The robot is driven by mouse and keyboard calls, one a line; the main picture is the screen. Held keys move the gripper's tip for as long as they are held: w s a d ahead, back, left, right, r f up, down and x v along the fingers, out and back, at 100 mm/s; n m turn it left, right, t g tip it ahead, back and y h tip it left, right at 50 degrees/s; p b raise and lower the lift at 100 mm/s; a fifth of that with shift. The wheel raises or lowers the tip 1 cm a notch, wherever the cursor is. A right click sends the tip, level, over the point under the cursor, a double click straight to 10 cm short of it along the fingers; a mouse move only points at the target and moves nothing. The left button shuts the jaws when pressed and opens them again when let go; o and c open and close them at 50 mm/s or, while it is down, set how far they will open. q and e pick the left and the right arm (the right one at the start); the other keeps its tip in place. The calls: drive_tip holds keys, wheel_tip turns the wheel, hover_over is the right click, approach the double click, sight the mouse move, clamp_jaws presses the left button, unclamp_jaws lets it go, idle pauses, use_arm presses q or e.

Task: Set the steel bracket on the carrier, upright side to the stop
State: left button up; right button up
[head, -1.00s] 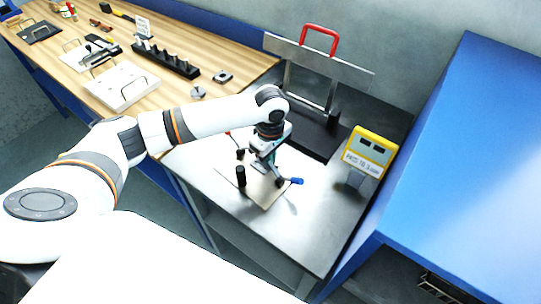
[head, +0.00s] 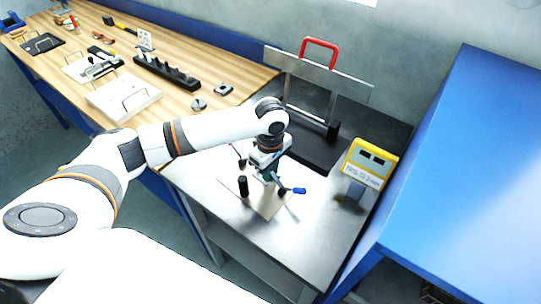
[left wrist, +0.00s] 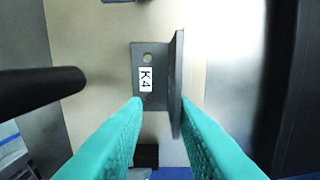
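The steel bracket (left wrist: 152,92) is grey, with a hole and a white K4 label on its flat side. In the left wrist view its upright side (left wrist: 177,75) faces right. It is over the cream carrier board (left wrist: 95,110); I cannot tell whether it touches. My left gripper (left wrist: 161,102) has teal fingers standing apart, the right fingertip close beside the upright side and the left near the flat side's left edge. In the head view the left gripper (head: 266,172) is low over the carrier (head: 262,207), mostly hiding the bracket. My right gripper is not in view.
A black post (head: 243,187) and a blue-tipped handle (head: 299,190) are close to the gripper. A clear guard with a red handle (head: 320,43) stands behind, a yellow display box (head: 368,162) at the right. The steel table front (head: 310,250) is clear.

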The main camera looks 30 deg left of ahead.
sight(271, 178)
use_arm(q)
wheel_tip(271, 178, up, 12)
drive_tip(key=b, duration=0.1)
drive_tip(key=shift+w, duration=0.15)
drive_tip(key=shift+f, duration=0.15)
idle(0.4)
